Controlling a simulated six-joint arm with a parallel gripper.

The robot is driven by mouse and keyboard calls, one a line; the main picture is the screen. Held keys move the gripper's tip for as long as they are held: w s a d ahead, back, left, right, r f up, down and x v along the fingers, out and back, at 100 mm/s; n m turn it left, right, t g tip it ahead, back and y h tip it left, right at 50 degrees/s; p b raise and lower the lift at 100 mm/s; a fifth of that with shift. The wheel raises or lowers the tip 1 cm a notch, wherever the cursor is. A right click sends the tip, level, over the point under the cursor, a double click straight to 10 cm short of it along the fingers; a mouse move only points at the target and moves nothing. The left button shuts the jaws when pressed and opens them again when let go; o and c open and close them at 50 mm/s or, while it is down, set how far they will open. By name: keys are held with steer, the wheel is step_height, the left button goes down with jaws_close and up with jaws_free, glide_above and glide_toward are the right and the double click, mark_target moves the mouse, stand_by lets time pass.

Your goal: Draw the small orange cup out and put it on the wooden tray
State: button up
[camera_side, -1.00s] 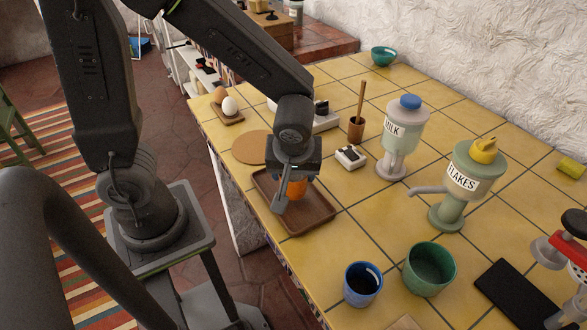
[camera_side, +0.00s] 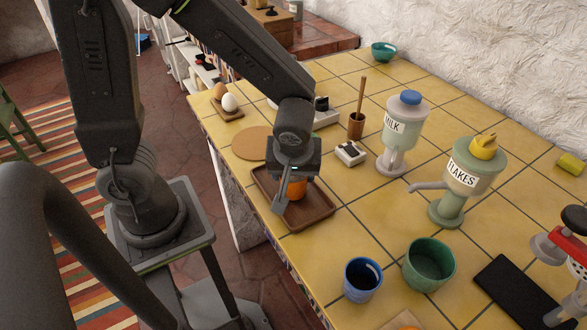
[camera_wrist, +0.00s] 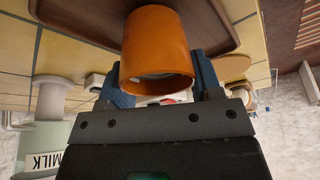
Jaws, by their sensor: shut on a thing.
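The small orange cup (camera_side: 296,189) is between the fingers of my gripper (camera_side: 288,196), over the wooden tray (camera_side: 318,212). In the wrist view the orange cup (camera_wrist: 157,50) fills the top middle, with a finger of my gripper (camera_wrist: 158,84) on each side of it, and the brown wooden tray (camera_wrist: 70,12) lies behind it. My gripper is shut on the cup. I cannot tell whether the cup's base touches the tray. Part of the cup is hidden by a finger in the side view.
A round cork mat (camera_side: 252,143) lies beyond the tray. A milk dispenser (camera_side: 396,140), a flakes dispenser (camera_side: 462,185), a blue cup (camera_side: 362,283) and a green cup (camera_side: 429,266) stand to the right. Eggs sit on a small board (camera_side: 229,112). Tiles right of the tray are clear.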

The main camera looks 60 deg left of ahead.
steer(key=shift+f, duration=0.3)
stand_by(0.4)
steer(key=o, duration=1.6)
steer(key=shift+r, duration=3.5)
steer(key=shift+r, duration=0.1)
steer(key=s+r+m+t+h, duration=0.1)
steer(key=s+r+m, duration=0.1)
steer(key=r+m, duration=0.1)
steer(key=s+a+r+m+t+h, duration=0.1)
steer(key=s+r+m, duration=0.2)
steer(key=m, duration=0.1)
steer(key=s+r+m+t+h, duration=0.1)
steer(key=s+r+m, duration=0.1)
steer(key=r+m, duration=0.1)
steer(key=shift+s+a+r+m+h, duration=0.2)
steer(key=shift+s+a+m+h, duration=0.15)
steer(key=shift+m, duration=0.35)
